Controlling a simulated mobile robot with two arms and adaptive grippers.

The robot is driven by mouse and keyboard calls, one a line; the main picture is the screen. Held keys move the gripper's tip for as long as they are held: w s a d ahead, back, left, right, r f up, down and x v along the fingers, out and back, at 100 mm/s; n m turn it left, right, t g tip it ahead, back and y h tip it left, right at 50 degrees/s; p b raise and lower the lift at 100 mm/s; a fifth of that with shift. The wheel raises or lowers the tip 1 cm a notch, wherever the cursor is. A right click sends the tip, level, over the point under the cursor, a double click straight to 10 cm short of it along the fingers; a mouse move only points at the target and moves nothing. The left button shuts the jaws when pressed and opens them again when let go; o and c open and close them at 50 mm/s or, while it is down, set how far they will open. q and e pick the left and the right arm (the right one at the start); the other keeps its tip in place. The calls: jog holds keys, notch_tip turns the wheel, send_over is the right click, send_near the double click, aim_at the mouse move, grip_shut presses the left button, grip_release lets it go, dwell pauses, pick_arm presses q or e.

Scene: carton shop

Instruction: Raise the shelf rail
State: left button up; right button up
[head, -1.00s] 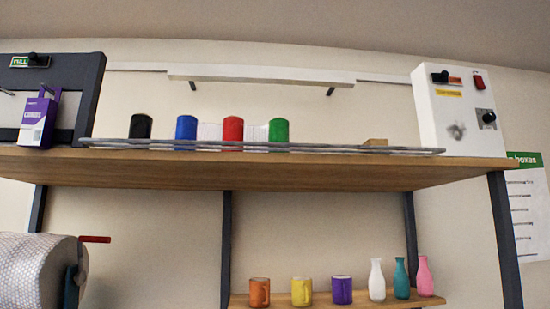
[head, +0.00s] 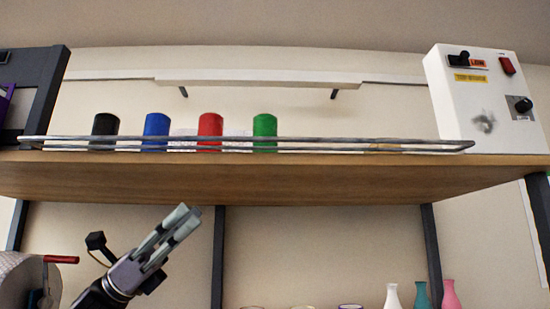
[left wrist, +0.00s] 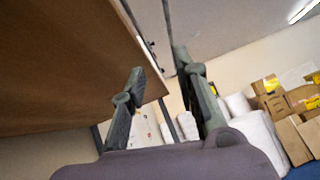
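The shelf rail (head: 340,141) is a long grey metal rail of thin bars along the front edge of the upper wooden shelf (head: 300,180). It passes in front of the black (head: 105,127), blue (head: 157,127), red (head: 210,126) and green (head: 264,127) cylinders. My left gripper (head: 188,216) is below the shelf, left of centre, pointing up and to the right, apart from the rail. In the left wrist view my left gripper (left wrist: 158,62) has its fingers apart with nothing between them. The shelf's brown board (left wrist: 60,60) fills the upper left there. My right gripper is not in view.
A white control box (head: 480,100) stands at the shelf's right end, a dark panel (head: 40,85) at its left. Vases (head: 422,295) and cup rims show below. A roll (head: 25,280) with a red handle is lower left. Cartons (left wrist: 290,110) are right in the wrist view.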

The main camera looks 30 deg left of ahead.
pick_arm(q)
jog(key=r+m+g, duration=0.1)
jog(key=r+m, duration=0.1)
jog(key=p, duration=0.4)
send_near(249, 140)
jog(key=p+x, duration=0.4)
jog(key=x, duration=0.5)
jog(key=shift+w+a+r+p, duration=0.1)
jog(key=shift+a+r+p, duration=0.05)
jog(key=shift+r+p, duration=0.15)
jog(key=shift+w+d+r, duration=0.15)
jog(key=shift+w+d, duration=0.05)
jog(key=shift+d, duration=0.15)
grip_shut()
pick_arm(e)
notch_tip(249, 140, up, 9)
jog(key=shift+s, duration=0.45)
